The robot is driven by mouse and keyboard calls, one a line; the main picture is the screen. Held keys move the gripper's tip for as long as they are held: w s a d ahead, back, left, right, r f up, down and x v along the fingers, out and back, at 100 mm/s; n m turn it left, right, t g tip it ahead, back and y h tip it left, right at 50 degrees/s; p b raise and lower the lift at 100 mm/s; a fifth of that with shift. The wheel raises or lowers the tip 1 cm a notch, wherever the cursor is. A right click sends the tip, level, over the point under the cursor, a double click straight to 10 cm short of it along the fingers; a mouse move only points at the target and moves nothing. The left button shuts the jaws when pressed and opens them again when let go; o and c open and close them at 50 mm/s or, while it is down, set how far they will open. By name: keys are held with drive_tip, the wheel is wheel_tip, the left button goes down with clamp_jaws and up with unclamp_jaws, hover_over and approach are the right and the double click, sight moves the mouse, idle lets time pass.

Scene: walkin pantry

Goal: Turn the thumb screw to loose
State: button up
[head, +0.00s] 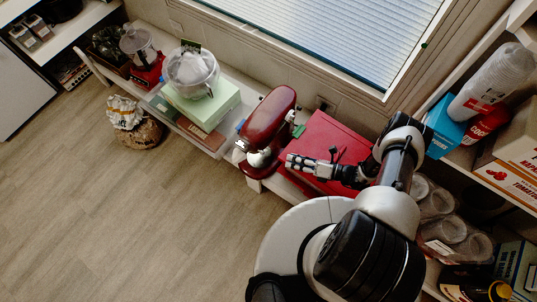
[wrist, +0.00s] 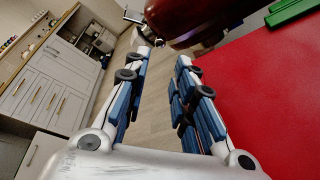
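A dark red stand mixer (head: 268,120) stands on the low shelf under the window. My gripper (head: 291,161) is just to the right of its lower part in the head view. In the wrist view, the mixer's red body (wrist: 190,18) is above and beyond my gripper (wrist: 164,58). The two fingers are apart with floor showing between them, and nothing is held. A small silver part (wrist: 134,16) sticks out at the mixer's left end; I cannot tell whether it is the thumb screw. No thumb screw can be made out clearly.
A red box (head: 318,140) lies below my arm; its flat red top (wrist: 270,95) fills the wrist view's right side. A green item (wrist: 290,11) is on it. A pale green box (head: 205,103) stands left of the mixer. The floor (head: 190,200) in front is clear.

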sight(261, 152)
drive_tip(key=b+x, duration=0.1)
drive_tip(key=x, duration=1)
drive_tip(key=shift+b, duration=0.35)
drive_tip(key=shift+w+a, duration=0.1)
drive_tip(key=shift+c, duration=0.3)
clamp_jaws()
